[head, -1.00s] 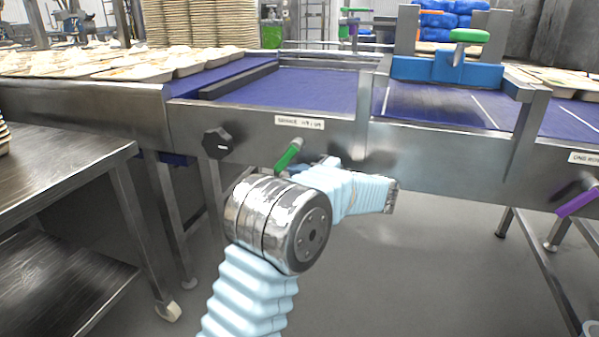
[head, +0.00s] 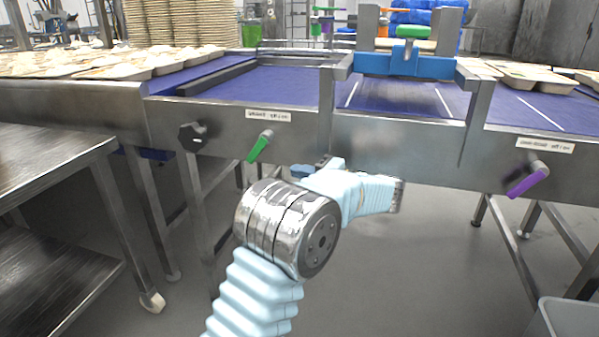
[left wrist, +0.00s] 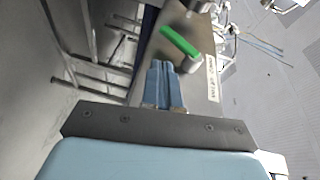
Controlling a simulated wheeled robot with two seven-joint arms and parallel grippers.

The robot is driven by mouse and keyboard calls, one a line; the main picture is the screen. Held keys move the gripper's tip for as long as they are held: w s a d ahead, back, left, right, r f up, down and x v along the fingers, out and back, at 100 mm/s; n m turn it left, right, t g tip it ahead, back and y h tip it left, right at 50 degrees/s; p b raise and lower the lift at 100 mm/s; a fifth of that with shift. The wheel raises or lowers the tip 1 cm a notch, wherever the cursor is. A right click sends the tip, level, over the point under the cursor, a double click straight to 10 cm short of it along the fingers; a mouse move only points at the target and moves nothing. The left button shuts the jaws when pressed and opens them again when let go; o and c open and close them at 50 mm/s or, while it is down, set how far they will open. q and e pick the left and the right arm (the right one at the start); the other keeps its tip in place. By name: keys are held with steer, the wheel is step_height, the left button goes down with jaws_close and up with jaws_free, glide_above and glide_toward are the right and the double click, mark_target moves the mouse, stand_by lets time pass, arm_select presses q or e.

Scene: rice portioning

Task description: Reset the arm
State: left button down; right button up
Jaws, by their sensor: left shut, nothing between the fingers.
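My left arm in its pale blue sleeve (head: 255,290) reaches up from the bottom of the head view, in front of the conveyor. My left gripper (head: 304,171) is mostly hidden behind its own wrist there, with only a bit of blue finger showing. In the left wrist view its two blue fingers (left wrist: 165,86) lie together, shut, with nothing between them. They appear close to the conveyor's metal side and a green lever (left wrist: 179,42); contact cannot be told. My right gripper is not in view.
A conveyor with a blue belt (head: 285,86) crosses ahead, with green (head: 260,146) and purple (head: 527,183) levers on its side. A metal table (head: 50,150) stands left. A grey bin (head: 570,318) is at lower right. Open floor lies below the conveyor.

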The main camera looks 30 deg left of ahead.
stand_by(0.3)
arm_select(q)
steer(key=s+d+f+m+g+h+p, duration=0.1)
steer(key=s+d+f+m+h, duration=0.2)
steer(key=f, duration=0.8)
steer(key=s+d+f+m+h, duration=0.1)
steer(key=s+f+h, duration=0.3)
steer(key=f, duration=0.7)
steer(key=s+d+f+m+g+h+p, duration=0.1)
steer(key=d+f+m+h, duration=0.2)
steer(key=f, duration=0.8)
steer(key=s+d+f+n+h+p, duration=0.1)
steer(key=s+d+f+n+h, duration=0.3)
steer(key=s+d, duration=0.4)
steer(key=s+d+f+n+t+h+p, duration=0.1)
steer(key=s+d+f+n+h, duration=0.3)
steer(key=s+d+f+h, duration=0.3)
steer(key=s, duration=0.4)
steer(key=shift+s+d+t, duration=0.15)
steer(key=shift+d+t, duration=0.15)
steer(key=shift+d, duration=0.05)
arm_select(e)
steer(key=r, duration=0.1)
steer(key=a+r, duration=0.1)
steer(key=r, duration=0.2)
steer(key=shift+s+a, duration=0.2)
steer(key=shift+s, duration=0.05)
